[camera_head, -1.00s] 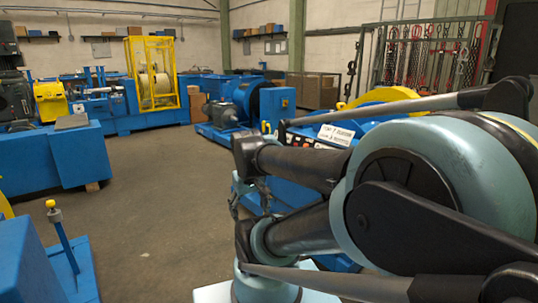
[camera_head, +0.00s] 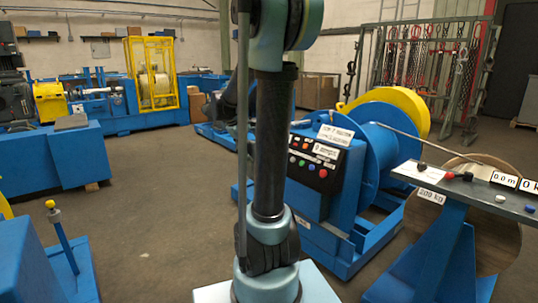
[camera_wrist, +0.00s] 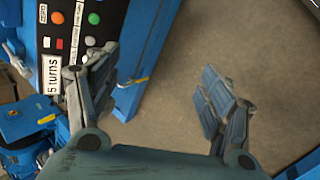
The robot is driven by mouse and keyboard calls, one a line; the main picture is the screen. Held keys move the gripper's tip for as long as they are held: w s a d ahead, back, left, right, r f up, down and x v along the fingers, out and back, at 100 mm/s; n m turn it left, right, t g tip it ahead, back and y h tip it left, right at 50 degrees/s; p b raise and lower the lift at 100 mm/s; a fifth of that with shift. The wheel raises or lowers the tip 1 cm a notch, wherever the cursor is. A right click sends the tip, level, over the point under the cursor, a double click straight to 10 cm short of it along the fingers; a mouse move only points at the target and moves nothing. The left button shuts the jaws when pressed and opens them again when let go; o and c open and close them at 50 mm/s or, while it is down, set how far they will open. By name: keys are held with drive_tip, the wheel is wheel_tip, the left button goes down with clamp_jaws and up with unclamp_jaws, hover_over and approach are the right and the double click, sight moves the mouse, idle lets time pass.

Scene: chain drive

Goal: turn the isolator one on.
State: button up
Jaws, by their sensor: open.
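My gripper (camera_wrist: 158,92) is open and empty in the wrist view, its two fingers spread above bare floor. Its left finger overlaps the edge of a blue machine with a black control panel (camera_wrist: 85,25) and a "5 turns" label (camera_wrist: 53,75). A short yellow handle (camera_wrist: 133,82) sticks out from the machine's blue side, just right of the left finger. Another yellow piece (camera_wrist: 47,119) is on a blue box at the lower left. I cannot tell which part is isolator one. My gripper is hidden in the head view.
In the head view, a button panel (camera_head: 316,165) sits on a blue winch machine (camera_head: 340,205) right of my arm. A blue stand (camera_head: 440,250) with a sloped top is at the right. Open floor (camera_head: 150,200) lies to the left.

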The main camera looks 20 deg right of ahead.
drive_tip(key=w+d+f+n+h, duration=0.1)
drive_tip(key=w+d+n+h, duration=0.1)
drive_tip(key=w, duration=0.8)
drive_tip(key=w+d+f+n+h, duration=0.1)
drive_tip(key=w+d+h, duration=0.1)
drive_tip(key=w, duration=0.8)
drive_tip(key=w+f+n+h, duration=0.35)
drive_tip(key=w+f, duration=0.65)
drive_tip(key=w, duration=0.6)
drive_tip(key=x, duration=1.8)
drive_tip(key=shift+w+t, duration=0.15)
drive_tip(key=shift+t, duration=0.15)
drive_tip(key=shift+r, duration=0.15)
